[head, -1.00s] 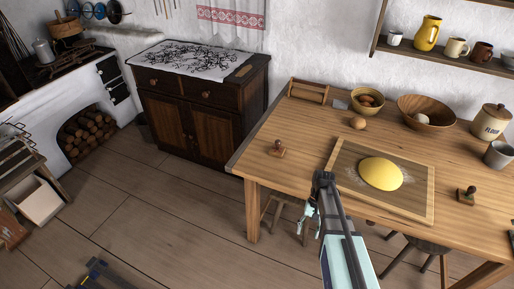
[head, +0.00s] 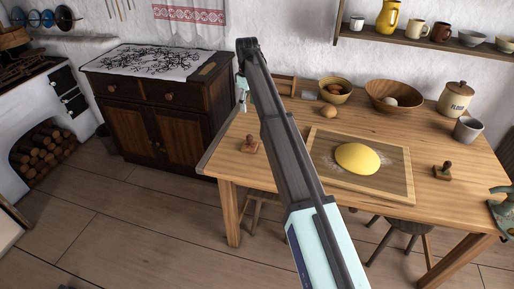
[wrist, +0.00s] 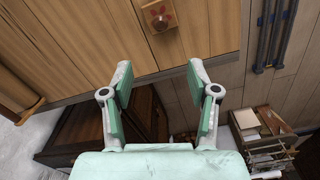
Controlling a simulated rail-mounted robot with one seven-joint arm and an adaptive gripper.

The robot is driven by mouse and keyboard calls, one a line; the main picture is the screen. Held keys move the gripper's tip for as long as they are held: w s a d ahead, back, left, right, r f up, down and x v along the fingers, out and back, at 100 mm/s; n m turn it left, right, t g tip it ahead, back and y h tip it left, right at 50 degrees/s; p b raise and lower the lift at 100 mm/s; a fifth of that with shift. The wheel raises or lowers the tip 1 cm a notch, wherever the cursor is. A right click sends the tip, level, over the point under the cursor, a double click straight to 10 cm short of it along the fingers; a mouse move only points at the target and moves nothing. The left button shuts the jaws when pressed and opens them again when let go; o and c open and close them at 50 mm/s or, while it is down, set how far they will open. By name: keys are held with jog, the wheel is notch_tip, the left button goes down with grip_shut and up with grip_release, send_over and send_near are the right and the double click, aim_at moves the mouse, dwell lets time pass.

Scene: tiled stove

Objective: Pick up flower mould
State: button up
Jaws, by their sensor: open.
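A small wooden stamp-like mould (head: 249,145) stands on the table near its left edge. In the wrist view it shows at the top, near the table edge, with a red flower-like mark on a wooden block (wrist: 158,20). A second, similar stamp (head: 442,172) stands on the right part of the table. My gripper (head: 243,92) is open and empty beyond the first mould in the head view, partly hidden behind my arm. In the wrist view its two fingers (wrist: 160,98) are spread wide, with the mould ahead of them and apart from them.
The table (head: 225,160) bears a board (head: 393,188) with yellow dough (head: 357,158), an egg (head: 328,111), two bowls, a flour jar (head: 455,99) and a grey cup (head: 467,130). A dark cabinet (head: 160,130) stands to the left. The tabletop around the left mould is clear.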

aim_at(249, 135)
notch_tip(249, 135, down, 17)
jog(key=p, duration=0.4)
grip_shut()
dwell(0.4)
